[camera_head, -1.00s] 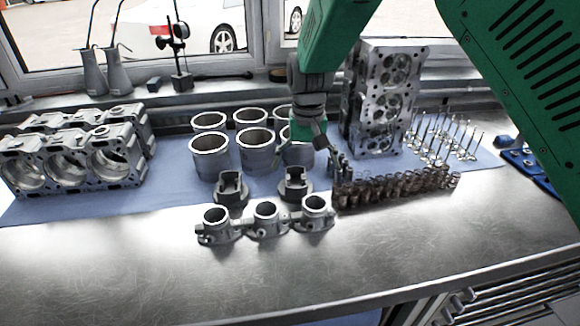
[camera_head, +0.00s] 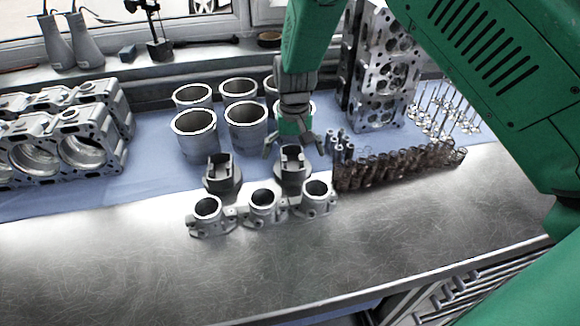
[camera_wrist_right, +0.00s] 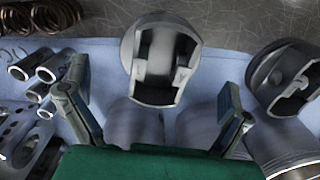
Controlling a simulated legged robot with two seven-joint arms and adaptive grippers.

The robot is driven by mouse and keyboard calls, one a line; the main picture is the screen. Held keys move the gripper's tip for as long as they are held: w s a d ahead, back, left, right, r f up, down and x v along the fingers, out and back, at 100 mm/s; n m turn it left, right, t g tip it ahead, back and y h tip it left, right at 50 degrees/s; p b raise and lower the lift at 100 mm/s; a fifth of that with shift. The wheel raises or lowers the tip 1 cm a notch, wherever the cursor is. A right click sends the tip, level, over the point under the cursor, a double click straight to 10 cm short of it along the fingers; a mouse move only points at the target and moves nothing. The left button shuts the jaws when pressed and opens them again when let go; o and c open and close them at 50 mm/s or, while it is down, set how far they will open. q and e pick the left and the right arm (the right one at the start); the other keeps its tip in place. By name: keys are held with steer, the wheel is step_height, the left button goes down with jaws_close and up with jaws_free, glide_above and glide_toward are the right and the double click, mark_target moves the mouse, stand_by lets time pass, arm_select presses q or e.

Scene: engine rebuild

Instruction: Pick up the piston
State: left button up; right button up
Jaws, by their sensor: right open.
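Two dark grey pistons stand upside down at the front edge of the blue cloth: the right piston (camera_head: 292,176) and the left piston (camera_head: 221,180). My right gripper (camera_head: 295,147) is open and empty, pointing down just behind and over the right piston. In the right wrist view, this piston (camera_wrist_right: 163,58) shows its hollow underside ahead of and between the spread fingers (camera_wrist_right: 150,98), with no visible contact. The left piston (camera_wrist_right: 285,78) is at that view's right edge. My left gripper is not in view.
Several cylinder liners (camera_head: 195,132) stand behind the pistons. The bench front (camera_head: 150,270) is clear.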

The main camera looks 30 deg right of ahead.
mark_target(293, 167)
steer(key=f, duration=0.3)
steer(key=f+p, duration=0.1)
steer(key=shift+w+d+f, duration=0.15)
steer(key=shift+d+f, duration=0.15)
steer(key=shift+f, duration=0.05)
steer(key=shift+a+f, duration=0.25)
steer(key=shift+a, duration=0.05)
steer(key=shift+a+r, duration=0.1)
steer(key=shift+a, duration=0.1)
steer(key=shift+c, duration=0.8)
steer(key=c, duration=1.3)
steer(key=shift+d, duration=0.2)
steer(key=shift+c, duration=0.4)
